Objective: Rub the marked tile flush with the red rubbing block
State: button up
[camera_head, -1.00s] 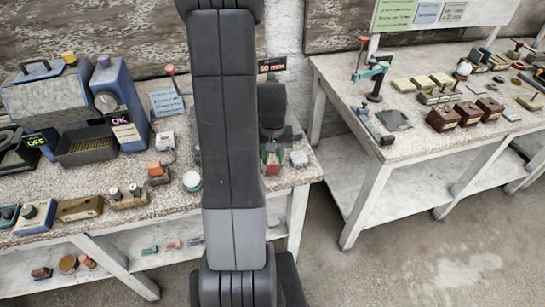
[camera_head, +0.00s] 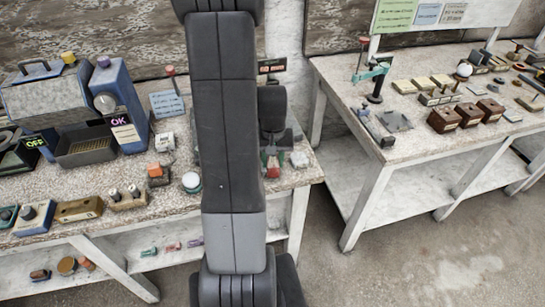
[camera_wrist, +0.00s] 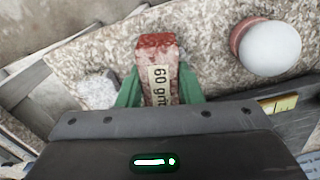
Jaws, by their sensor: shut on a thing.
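My gripper (camera_wrist: 160,90) is shut on the red rubbing block (camera_wrist: 157,55), its green fingers on either side of it. In the head view my gripper (camera_head: 272,158) and the block (camera_head: 272,171) are low over the right end of the left bench, partly behind my arm. I cannot tell whether the block touches the surface below. I cannot make out a marked tile in either view; my arm and gripper hide part of the bench.
A white ball (camera_wrist: 270,47) on a reddish ring stands right of the block in the wrist view. A rough white lump (camera_wrist: 97,90) lies to its left. The left bench (camera_head: 222,237) holds several devices. A gap of floor separates it from the right bench (camera_head: 345,120).

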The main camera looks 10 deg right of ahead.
jog(key=shift+s+a+f, duration=0.1)
jog(key=shift+s+a, duration=0.1)
jog(key=shift+s, duration=0.75)
jog(key=shift+w+d, duration=0.2)
jog(key=shift+w, duration=0.9)
jog(key=shift+w+d, duration=0.2)
jog(key=shift+w, duration=0.85)
jog(key=shift+s+a+b, duration=0.2)
jog(key=shift+s, duration=0.9)
jog(key=shift+s+a+b, duration=0.2)
jog(key=shift+s, duration=0.9)
jog(key=shift+w, duration=0.1)
jog(key=shift+w+d+r+p, duration=0.2)
jog(key=shift+w+r+p, duration=0.6)
jog(key=shift+w, duration=0.3)
